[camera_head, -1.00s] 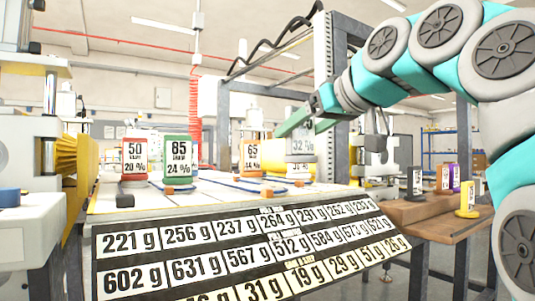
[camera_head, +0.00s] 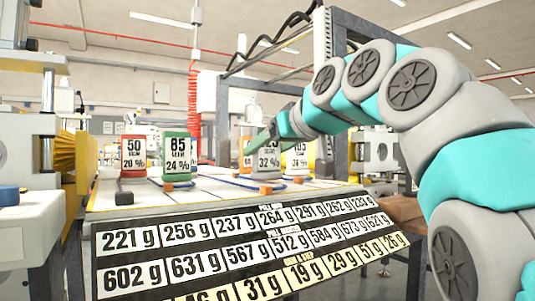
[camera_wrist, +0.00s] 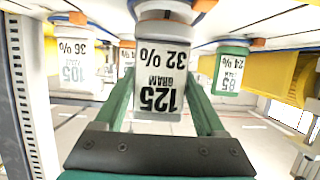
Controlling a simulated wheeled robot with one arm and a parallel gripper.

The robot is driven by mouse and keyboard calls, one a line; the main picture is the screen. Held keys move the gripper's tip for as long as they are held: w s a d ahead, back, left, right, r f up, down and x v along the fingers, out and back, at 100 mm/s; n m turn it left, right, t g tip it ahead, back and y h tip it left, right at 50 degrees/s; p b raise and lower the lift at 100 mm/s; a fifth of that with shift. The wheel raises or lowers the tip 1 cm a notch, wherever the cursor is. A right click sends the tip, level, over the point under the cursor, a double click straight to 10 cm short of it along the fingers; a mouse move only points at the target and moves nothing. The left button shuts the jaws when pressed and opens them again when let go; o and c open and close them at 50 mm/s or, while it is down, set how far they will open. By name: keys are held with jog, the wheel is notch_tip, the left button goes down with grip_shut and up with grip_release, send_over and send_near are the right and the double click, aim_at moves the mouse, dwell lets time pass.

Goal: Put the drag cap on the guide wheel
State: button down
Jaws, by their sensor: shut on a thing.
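My gripper (camera_head: 264,140) is shut on a grey drag cap with a white label, 125 gram, 32% (camera_head: 268,161). In the wrist view the cap (camera_wrist: 160,75) is upside down in the picture, between the green fingers. In the head view it stands upright at the front edge of the white table, just above or on a guide position with an orange block (camera_head: 265,189). Whether it touches there I cannot tell. A red cap (camera_head: 133,155) and a green cap (camera_head: 178,157) stand at other positions to the left.
The label board (camera_head: 240,252) slopes below the table's front edge (camera_head: 200,211). A brown bench (camera_head: 402,208) is at right.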

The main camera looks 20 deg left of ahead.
jog(key=shift+f, duration=0.2)
jog(key=shift+f, duration=0.15)
grip_release()
dwell(0.3)
jog(key=shift+r, duration=0.2)
jog(key=b+v, duration=0.1)
jog(key=v, duration=1.1)
